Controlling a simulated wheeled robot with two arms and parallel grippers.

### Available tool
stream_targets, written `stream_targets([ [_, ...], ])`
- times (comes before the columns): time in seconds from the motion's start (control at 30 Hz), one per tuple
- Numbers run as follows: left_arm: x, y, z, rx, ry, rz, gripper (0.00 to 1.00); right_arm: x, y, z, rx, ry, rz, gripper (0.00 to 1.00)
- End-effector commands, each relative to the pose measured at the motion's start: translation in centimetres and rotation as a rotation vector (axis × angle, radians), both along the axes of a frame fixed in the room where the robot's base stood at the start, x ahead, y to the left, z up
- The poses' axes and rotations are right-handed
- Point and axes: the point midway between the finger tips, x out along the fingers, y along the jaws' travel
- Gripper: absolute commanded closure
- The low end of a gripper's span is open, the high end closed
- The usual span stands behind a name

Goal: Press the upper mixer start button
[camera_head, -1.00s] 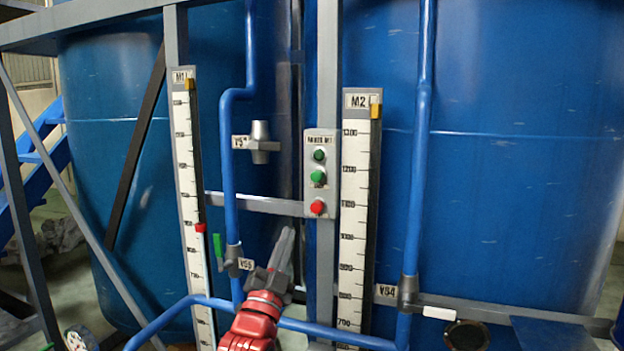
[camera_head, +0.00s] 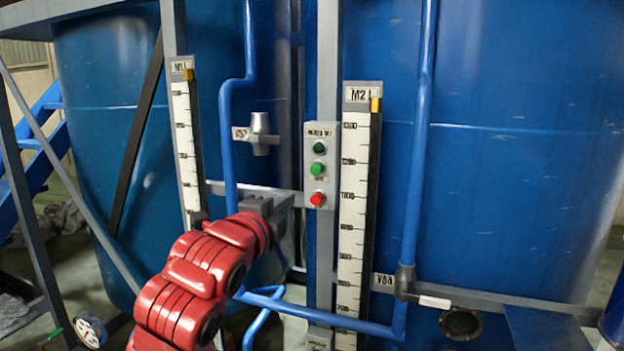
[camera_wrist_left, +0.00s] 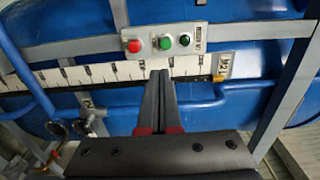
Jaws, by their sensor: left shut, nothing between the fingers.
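The upper mixer control box (camera_head: 320,130) is a light grey panel on a vertical post. It has a dark green round piece (camera_head: 319,148) at the top, a brighter green button (camera_head: 317,169) below it and a red button (camera_head: 317,199) lowest. The box lies sideways in the left wrist view (camera_wrist_left: 200,33), with the red button (camera_wrist_left: 134,46) at left and the green ones (camera_wrist_left: 165,43) to its right. My left gripper (camera_head: 294,197) is shut and empty, just left of the box near red-button height. Its fingertips (camera_wrist_left: 158,74) appear apart from the buttons. My right gripper is out of view.
Scale M2 (camera_head: 353,210) stands right of the box, scale M1 (camera_head: 187,140) farther left. Blue pipes (camera_head: 226,140) and a grey valve (camera_head: 259,134) are left of the box. Large blue tanks (camera_head: 500,200) stand behind. Another panel (camera_head: 319,338) shows at the bottom edge.

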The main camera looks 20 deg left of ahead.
Motion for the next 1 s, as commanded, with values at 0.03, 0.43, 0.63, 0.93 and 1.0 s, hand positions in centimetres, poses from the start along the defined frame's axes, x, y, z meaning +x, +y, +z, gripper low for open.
stream_targets([
  [0.03, 0.0, 0.0, 0.0, -0.001, -0.001, 0.000, 1.00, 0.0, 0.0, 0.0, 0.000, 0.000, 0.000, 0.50],
  [0.43, 3.2, -0.2, 0.4, -0.005, 0.002, -0.002, 1.00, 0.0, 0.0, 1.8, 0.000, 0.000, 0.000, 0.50],
  [0.63, 7.6, -0.4, 0.5, -0.004, 0.002, -0.003, 1.00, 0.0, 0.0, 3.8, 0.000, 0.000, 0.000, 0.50],
  [0.93, 12.7, -0.5, 0.4, -0.004, 0.001, -0.003, 1.00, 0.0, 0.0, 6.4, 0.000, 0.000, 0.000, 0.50],
  [1.0, 13.3, -0.5, 0.3, -0.004, -0.003, -0.003, 1.00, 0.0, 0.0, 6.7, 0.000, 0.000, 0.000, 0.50],
])
